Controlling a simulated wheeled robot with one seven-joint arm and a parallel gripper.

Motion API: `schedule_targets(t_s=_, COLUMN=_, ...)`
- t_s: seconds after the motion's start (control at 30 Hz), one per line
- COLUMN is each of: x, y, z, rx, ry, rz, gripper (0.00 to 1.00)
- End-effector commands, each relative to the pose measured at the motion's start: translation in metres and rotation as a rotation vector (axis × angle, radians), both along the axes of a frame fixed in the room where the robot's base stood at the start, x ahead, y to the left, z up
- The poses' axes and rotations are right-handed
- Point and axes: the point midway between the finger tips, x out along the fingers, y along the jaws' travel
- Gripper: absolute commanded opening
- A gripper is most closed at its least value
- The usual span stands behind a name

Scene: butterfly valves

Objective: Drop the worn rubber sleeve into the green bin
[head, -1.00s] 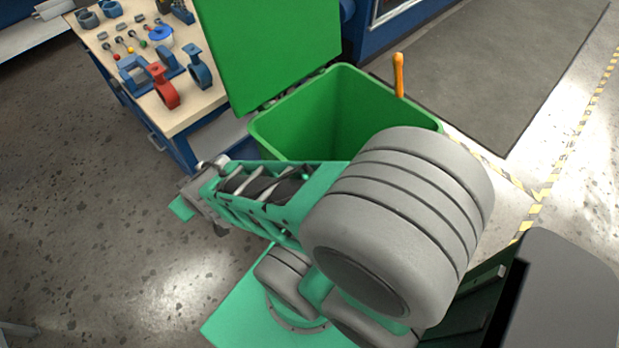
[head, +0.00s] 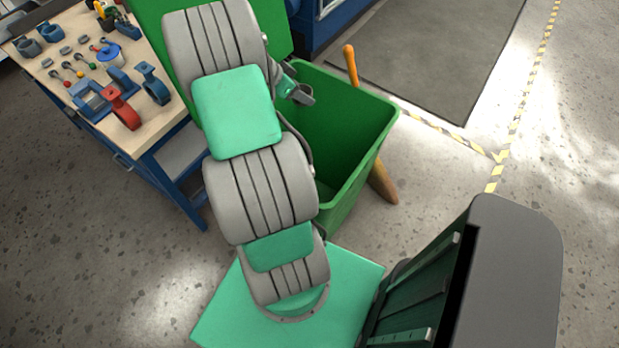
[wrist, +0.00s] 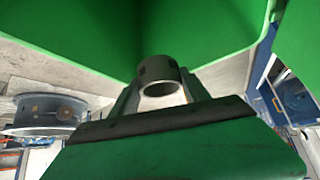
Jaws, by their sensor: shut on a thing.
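The worn rubber sleeve (wrist: 158,70) shows in the wrist view as a short dark grey ring with dark patches on its wall. My gripper (wrist: 160,92) is shut on it, with a finger on each side. The open green bin (head: 348,120) stands right of my arm in the head view. My gripper (head: 298,93) shows small beside my arm, over the left part of the bin's opening. My arm hides part of the gripper and the bin's left side. Green walls fill the upper wrist view. I cannot tell how deep the sleeve sits relative to the rim.
The bin's green lid (head: 150,18) stands raised behind my arm. A wooden-topped bench (head: 60,75) at left holds red and blue valve parts. An orange-brown handle (head: 351,65) rises behind the bin. A dark mat (head: 430,60) lies at the back, and floor is clear at right.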

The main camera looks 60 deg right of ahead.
Motion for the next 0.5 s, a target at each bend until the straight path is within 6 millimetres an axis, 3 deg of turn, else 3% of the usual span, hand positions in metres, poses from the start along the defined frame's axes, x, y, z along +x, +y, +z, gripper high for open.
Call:
schedule_targets(t_s=0.13, x=-0.024, y=-0.016, z=-0.002, rx=0.001, ry=0.001, rz=-0.13, gripper=0.14)
schedule_targets(t_s=0.27, x=-0.026, y=-0.017, z=-0.009, rx=0.0, ry=0.0, rz=-0.144, gripper=0.14)
schedule_targets(t_s=0.5, x=-0.025, y=-0.016, z=-0.04, rx=0.002, ry=0.001, rz=-0.139, gripper=0.14)
